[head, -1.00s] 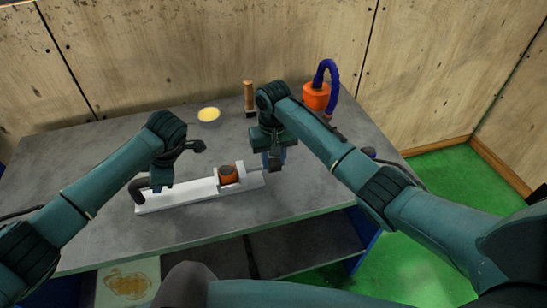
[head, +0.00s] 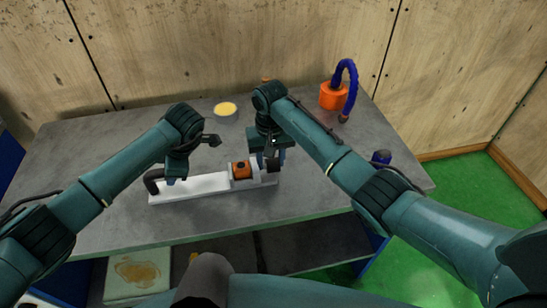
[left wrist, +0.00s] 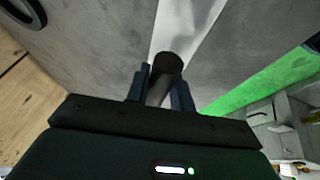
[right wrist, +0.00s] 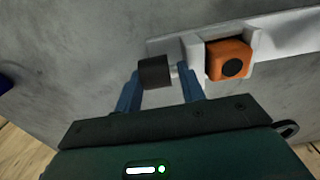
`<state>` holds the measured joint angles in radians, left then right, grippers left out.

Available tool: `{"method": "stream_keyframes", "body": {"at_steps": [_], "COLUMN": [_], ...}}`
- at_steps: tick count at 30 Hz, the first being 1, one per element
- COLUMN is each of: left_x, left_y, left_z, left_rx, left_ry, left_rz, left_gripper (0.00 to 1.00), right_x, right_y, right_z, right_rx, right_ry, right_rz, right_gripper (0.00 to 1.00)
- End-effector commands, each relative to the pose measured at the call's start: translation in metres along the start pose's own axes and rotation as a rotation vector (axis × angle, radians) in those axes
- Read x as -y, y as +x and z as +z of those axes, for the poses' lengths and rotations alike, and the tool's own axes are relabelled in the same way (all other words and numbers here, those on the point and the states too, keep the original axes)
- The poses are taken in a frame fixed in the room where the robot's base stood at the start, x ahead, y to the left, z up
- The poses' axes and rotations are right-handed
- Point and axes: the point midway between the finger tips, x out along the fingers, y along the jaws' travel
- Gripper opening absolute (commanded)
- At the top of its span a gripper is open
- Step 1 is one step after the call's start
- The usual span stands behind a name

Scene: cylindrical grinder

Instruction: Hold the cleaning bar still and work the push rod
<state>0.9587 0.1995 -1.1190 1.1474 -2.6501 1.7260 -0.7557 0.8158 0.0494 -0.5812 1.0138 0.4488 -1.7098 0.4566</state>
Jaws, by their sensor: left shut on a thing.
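The cleaning bar (head: 200,186) is a long white bar lying on the grey table, with a black handle (head: 152,181) at its left end. My left gripper (head: 170,180) is shut on that handle, which shows between its fingers in the left wrist view (left wrist: 169,70). An orange block (head: 241,170) with a dark round spot sits in a white holder near the right end. The push rod's dark knob (right wrist: 154,71) is close to the holder. My right gripper (right wrist: 160,92) is open, its blue fingers on either side of the knob; contact is unclear. Any rod inside the holder is hidden.
A dish with yellow contents (head: 226,110) stands behind the bar. An orange container (head: 333,96) with a blue hose (head: 349,80) is at the table's back right. A wooden handle top (head: 266,80) shows behind my right arm. The table (head: 110,228) is clear in front.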

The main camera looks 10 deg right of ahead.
Motion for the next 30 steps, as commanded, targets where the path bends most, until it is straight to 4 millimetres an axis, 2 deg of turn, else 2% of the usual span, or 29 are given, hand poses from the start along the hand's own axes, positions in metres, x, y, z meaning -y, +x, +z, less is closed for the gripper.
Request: {"method": "stream_keyframes", "body": {"at_steps": [1, 4, 14, 24, 30], "left_x": [0.000, 0.000, 0.000, 0.001, 0.001], "left_y": [-0.001, -0.001, -0.002, -0.001, -0.001], "left_z": [0.003, 0.003, 0.004, 0.004, 0.003], "left_rx": [0.008, 0.008, 0.011, 0.011, 0.009], "left_ry": [0.004, 0.004, 0.006, 0.005, 0.002], "left_rz": [0.002, 0.002, 0.003, 0.001, 0.000], "left_gripper": [0.00, 0.00, 0.00, 0.00, 0.00], "right_x": [0.002, 0.001, 0.003, 0.002, -0.001], "right_y": [0.000, 0.000, -0.004, -0.054, -0.075], "right_z": [0.000, 0.000, 0.000, -0.001, -0.001], "right_rx": [-0.001, -0.001, -0.003, -0.008, -0.004], "right_ry": [-0.002, -0.002, -0.003, -0.003, 0.001], "right_rz": [-0.004, -0.003, -0.007, -0.007, 0.000], "right_gripper": [0.44, 0.52, 0.53, 0.53, 0.53]}}
